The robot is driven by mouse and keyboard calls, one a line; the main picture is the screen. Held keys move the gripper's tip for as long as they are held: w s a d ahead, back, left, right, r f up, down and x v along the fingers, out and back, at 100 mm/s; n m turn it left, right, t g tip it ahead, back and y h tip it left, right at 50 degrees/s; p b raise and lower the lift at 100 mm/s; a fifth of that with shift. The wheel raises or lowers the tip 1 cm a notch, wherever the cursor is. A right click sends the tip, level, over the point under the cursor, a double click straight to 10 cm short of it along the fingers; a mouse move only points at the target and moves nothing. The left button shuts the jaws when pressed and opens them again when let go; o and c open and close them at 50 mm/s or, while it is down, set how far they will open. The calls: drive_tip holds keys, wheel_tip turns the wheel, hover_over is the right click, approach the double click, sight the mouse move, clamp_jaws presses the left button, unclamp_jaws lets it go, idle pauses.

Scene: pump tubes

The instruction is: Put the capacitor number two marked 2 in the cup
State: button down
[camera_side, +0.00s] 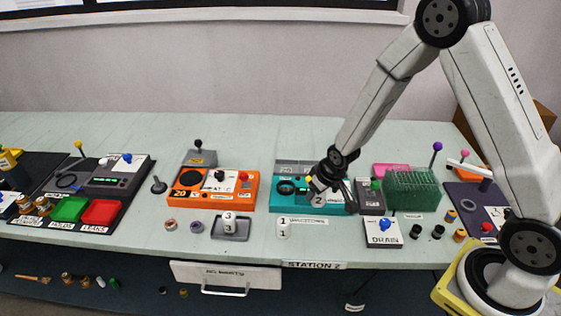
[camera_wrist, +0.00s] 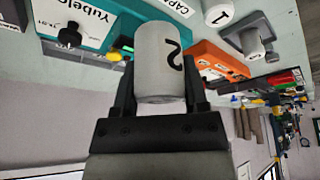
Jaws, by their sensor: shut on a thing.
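My gripper (camera_side: 328,190) is shut on the white cylindrical capacitor marked 2 (camera_side: 318,200) and holds it over the front of the teal station. In the wrist view the capacitor (camera_wrist: 158,58) sits between both fingers, its black 2 turned sideways. The white capacitor marked 1 (camera_side: 283,230) stands on the table in front of the teal station. The capacitor marked 3 (camera_side: 230,222) stands in a grey tray (camera_side: 243,237) to the left. I cannot tell for certain which thing is the cup.
The teal station (camera_side: 279,206) lies below my gripper, with an orange station (camera_side: 245,203) on its left. A green rack (camera_side: 411,205), a white DRAIN block (camera_side: 383,241) and small dark round pieces (camera_side: 416,231) stand to the right. The table behind the stations is mostly clear.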

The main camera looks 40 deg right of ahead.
drive_tip(key=shift+w+d+r, duration=0.35)
drive_tip(key=shift+w+r, duration=0.05)
drive_tip(key=shift+r, duration=0.45)
drive_tip(key=shift+w+d+r, duration=0.3)
drive_tip(key=shift+w+r, duration=0.05)
drive_tip(key=shift+r, duration=0.45)
drive_tip(key=shift+w+d+r, duration=0.35)
drive_tip(key=shift+w+r, duration=0.05)
drive_tip(key=shift+r, duration=0.45)
drive_tip(key=shift+w, duration=0.1)
drive_tip(key=w+f, duration=0.2)
drive_tip(key=w, duration=0.2)
drive_tip(key=w+f, duration=0.3)
drive_tip(key=w, duration=0.1)
drive_tip(key=w+d+f, duration=0.1)
drive_tip(key=w+f, duration=0.2)
drive_tip(key=w, duration=0.1)
drive_tip(key=shift+w+f, duration=0.65)
drive_tip(key=shift+f, duration=0.05)
drive_tip(key=shift+w+d+f, duration=0.1)
drive_tip(key=shift+w+f, duration=0.1)
drive_tip(key=shift+f, duration=1.6)
